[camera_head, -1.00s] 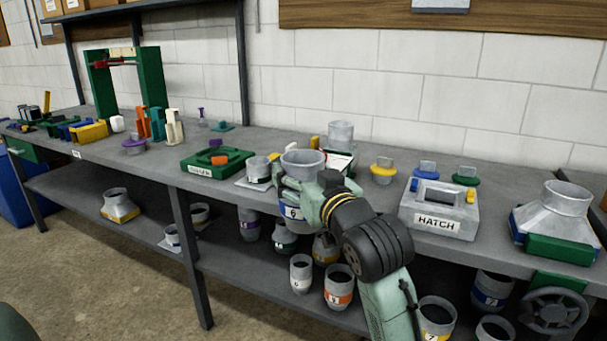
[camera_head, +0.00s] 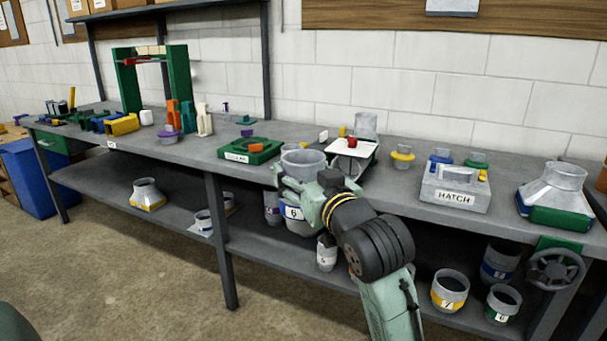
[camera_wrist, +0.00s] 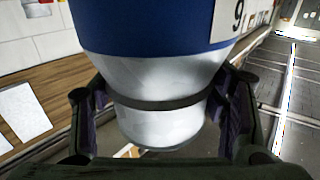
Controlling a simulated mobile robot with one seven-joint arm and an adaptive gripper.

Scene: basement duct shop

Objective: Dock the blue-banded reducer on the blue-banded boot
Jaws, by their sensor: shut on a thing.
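My gripper (camera_head: 301,187) is shut on the blue-banded reducer (camera_head: 303,160), a grey tapered sleeve with a blue band and a 6 label. A grey boot (camera_head: 553,185) with a square flared base and round collar stands at the bench's right end. A sliver of blue shows at its left base edge; a green block hides much of its front.
A yellow-banded boot (camera_head: 147,194) and several banded sleeves stand on the lower shelf. A handwheel (camera_head: 555,270) juts out at right.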

